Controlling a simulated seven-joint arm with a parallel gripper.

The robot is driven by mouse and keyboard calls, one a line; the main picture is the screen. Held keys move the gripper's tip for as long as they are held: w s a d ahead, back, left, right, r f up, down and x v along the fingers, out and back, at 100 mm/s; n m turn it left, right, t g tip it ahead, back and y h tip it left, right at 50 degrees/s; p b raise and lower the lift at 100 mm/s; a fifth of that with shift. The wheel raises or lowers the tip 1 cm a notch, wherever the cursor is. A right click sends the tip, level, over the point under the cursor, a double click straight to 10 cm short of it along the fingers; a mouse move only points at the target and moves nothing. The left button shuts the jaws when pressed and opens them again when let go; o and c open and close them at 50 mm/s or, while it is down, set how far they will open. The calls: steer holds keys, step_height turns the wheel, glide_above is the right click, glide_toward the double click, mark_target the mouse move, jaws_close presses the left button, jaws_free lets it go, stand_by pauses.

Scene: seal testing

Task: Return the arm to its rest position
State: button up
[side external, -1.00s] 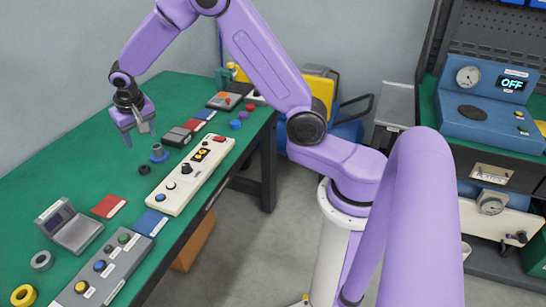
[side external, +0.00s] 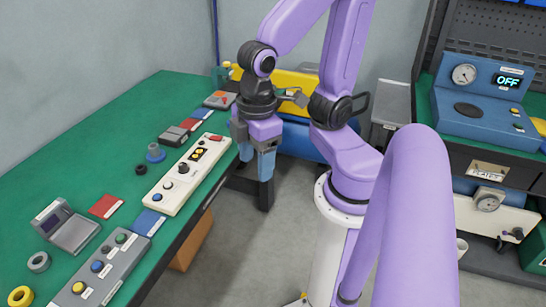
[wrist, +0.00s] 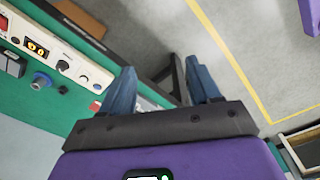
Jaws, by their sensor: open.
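My gripper (side external: 263,165) hangs pointing down just past the right edge of the green bench (side external: 60,190), over the floor, in the side external view. Its blue fingers (wrist: 163,90) are spread apart and empty in the wrist view, with the bench edge and grey floor beyond them. Nothing is held, and the fingers touch nothing that I can see.
On the bench are a white control panel (side external: 183,175), a blue knob-like part (side external: 155,153), a grey button box (side external: 105,268), a grey hinged case (side external: 66,228) and several rings. A yellow and blue machine (side external: 295,92) stands behind my gripper. A blue tester (side external: 485,105) reading OFF sits at right.

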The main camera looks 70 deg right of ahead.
steer(key=s, duration=0.1)
steer(key=s+d+n, duration=0.1)
steer(key=s, duration=0.1)
steer(key=shift+s+d+f, duration=0.1)
steer(key=shift+d, duration=0.1)
steer(key=shift+c, duration=0.3)
stand_by(1.8)
